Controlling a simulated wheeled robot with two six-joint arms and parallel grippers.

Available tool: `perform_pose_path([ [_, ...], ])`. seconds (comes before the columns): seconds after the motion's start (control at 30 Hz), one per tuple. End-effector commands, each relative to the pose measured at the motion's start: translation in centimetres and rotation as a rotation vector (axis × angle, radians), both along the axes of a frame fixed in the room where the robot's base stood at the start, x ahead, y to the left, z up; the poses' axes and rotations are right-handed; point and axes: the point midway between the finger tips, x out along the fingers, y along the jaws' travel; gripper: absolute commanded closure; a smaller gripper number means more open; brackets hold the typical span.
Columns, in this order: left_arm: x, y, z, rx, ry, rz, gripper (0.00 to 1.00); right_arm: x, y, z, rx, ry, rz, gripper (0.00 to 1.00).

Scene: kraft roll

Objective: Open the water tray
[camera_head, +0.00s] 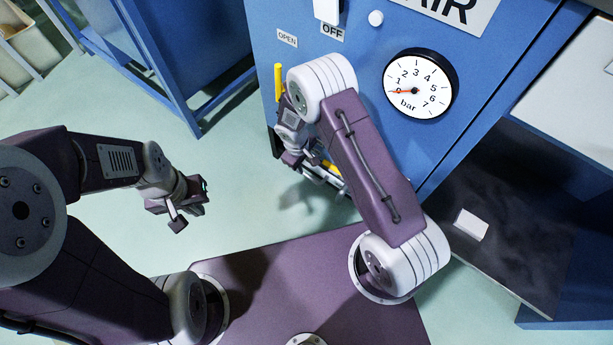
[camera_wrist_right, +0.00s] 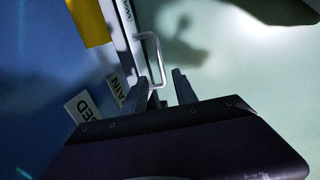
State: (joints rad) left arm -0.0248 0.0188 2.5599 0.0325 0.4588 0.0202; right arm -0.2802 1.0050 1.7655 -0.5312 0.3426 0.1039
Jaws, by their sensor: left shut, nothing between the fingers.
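The water tray's pale front edge (camera_head: 328,177) shows low on the blue cabinet, mostly behind my right arm. In the right wrist view the narrow tray front (camera_wrist_right: 128,35) carries a thin metal loop handle (camera_wrist_right: 157,50). My right gripper (camera_wrist_right: 161,76) is open, its dark fingers apart on either side of the handle's near end in the picture. I cannot tell whether they touch it. In the head view the right gripper (camera_head: 308,160) is partly hidden beside the cabinet's lower edge. My left gripper (camera_head: 188,213) is shut and empty, over the floor at the left.
The blue cabinet (camera_head: 430,150) bears a pressure gauge (camera_head: 420,84) reading about 0 and a white lever (camera_head: 327,10) by the OFF label. A yellow lever (camera_head: 279,82) sits under the OPEN label. A dark surface (camera_head: 500,235) with a white block (camera_head: 471,224) is at the right.

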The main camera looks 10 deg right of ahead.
Motion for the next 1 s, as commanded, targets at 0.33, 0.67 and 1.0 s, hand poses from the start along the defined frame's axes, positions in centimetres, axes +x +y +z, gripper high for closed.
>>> perform_pose_path([
  [0.33,0.0,0.0,-4.9,0.0,0.0,0.0,1.0,0.5,-0.8,-6.1,0.0,0.001,-0.002,0.66],
  [0.67,0.0,0.0,-6.9,0.0,0.0,0.0,1.0,1.0,-1.3,-8.8,0.0,0.0,-0.002,0.66],
  [1.0,0.0,0.0,-6.8,0.0,0.0,0.0,1.0,1.0,-1.3,-8.7,0.0,0.0,-0.002,1.0],
])
